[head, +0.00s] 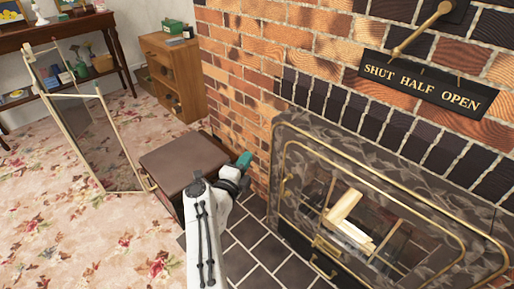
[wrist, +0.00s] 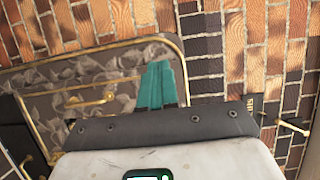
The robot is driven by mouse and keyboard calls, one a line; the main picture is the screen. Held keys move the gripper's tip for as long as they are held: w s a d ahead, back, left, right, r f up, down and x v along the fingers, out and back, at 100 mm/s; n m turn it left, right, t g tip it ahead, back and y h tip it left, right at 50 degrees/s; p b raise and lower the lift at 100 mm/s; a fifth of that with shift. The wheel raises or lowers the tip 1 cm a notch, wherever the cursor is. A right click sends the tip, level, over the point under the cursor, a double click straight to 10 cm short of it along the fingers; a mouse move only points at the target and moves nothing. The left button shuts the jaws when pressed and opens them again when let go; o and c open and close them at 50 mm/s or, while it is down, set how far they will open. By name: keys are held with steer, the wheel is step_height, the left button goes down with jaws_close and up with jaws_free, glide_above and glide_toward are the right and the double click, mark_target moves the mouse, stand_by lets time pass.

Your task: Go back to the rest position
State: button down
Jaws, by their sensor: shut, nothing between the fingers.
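My gripper (head: 243,160) is at the end of my white arm, in the middle of the head view. Its teal fingers are close together and hold nothing. In the wrist view the fingers (wrist: 161,84) stand together in front of the brick wall and the fireplace door. In the head view the gripper is just right of the brown box (head: 184,158) and close to the brick wall. I cannot tell whether it touches either one.
The fireplace (head: 375,205) with brass trim stands at the right, with pale logs (head: 343,208) inside. A folding screen (head: 95,130) stands at the left. A wooden cabinet (head: 172,75) is behind. A brass lever (head: 423,27) is above the sign (head: 424,86). Floral carpet (head: 60,220) is open at the lower left.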

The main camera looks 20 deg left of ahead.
steer(key=shift+s+a, duration=0.1)
steer(key=shift+s, duration=0.35)
steer(key=w+d+f+n+g+y, duration=0.1)
steer(key=w+d+f+n+y, duration=0.15)
steer(key=d+n, duration=0.65)
steer(key=w+d+f+n+g+y, duration=0.2)
steer(key=d+f+n+y, duration=0.2)
steer(key=d, duration=1)
steer(key=s+d+f+n+g+h, duration=0.2)
steer(key=s+d+f+g, duration=0.25)
steer(key=s+d, duration=0.7)
steer(key=s+d+f+n+g+h, duration=0.25)
steer(key=s+d+f+g, duration=0.2)
steer(key=s+d, duration=0.7)
steer(key=s+d+r+g+h, duration=0.15)
steer(key=s+d, duration=0.25)
steer(key=s, duration=0.7)
steer(key=s+d+r+g+h, duration=0.1)
steer(key=s+d+g, duration=0.3)
steer(key=s, duration=0.7)
step_height(320, 180, up, 23)
steer(key=p, duration=2.3)
steer(key=shift+d+r+p, duration=0.15)
steer(key=shift+d+p, duration=0.2)
steer(key=shift+p, duration=0.05)
